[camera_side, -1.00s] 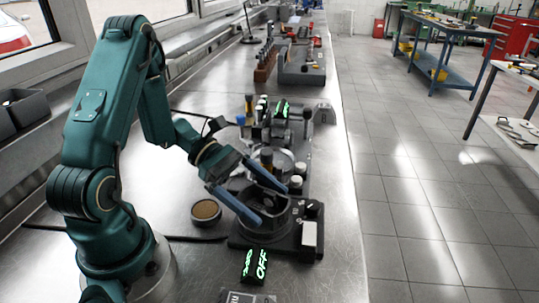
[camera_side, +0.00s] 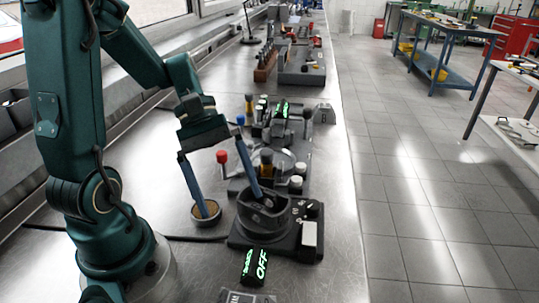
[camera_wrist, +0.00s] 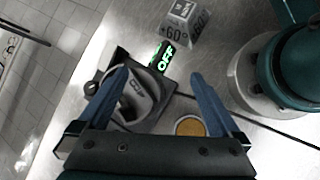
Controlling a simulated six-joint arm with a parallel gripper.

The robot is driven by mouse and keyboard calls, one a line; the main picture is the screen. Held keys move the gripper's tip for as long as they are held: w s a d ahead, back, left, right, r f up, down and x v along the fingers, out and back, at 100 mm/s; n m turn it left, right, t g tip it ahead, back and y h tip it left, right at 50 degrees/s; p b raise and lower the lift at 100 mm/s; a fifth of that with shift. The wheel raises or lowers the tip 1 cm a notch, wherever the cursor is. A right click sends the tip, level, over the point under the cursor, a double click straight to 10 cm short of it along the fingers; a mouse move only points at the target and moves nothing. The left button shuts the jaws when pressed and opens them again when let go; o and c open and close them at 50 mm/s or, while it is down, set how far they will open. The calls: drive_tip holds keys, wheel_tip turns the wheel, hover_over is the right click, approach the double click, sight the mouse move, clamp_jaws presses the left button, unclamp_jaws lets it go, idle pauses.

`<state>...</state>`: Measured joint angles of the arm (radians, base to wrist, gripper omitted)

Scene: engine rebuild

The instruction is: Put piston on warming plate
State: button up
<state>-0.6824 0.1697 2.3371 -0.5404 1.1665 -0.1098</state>
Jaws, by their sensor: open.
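A dark unit (camera_side: 240,238) with knobs and a green "OFF" display (camera_side: 256,266) stands at the bench's near right; I take it for the warming plate, but cannot be sure. A dark round cup-like part (camera_side: 262,220) sits on it, also seen as a lettered grey part (camera_wrist: 140,100) in the wrist view. I cannot make out a piston for certain. My gripper (camera_side: 234,205) is open, with its fingers pointing down. In the side view one fingertip overlaps a small round brown-topped tin (camera_side: 206,222), and the other overlaps the cup-like part; contact cannot be told.
A "+60°" block (camera_wrist: 180,22) stands beside the display. A red-topped post (camera_side: 222,157) and other fixtures stand behind the unit. A black cable runs along the bench. Free bench top lies to the left of the tin.

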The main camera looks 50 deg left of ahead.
wheel_tip(320, 180, up, 6)
drive_tip(key=s+d+m+t+y, duration=0.1)
drive_tip(key=m+t+y, duration=0.4)
drive_tip(key=m, duration=0.8)
drive_tip(key=s+y, duration=0.1)
drive_tip(key=y, duration=0.1)
drive_tip(key=shift+s+d+t+y, duration=0.2)
drive_tip(key=shift+s+t+y, duration=0.1)
drive_tip(key=shift+t, duration=0.1)
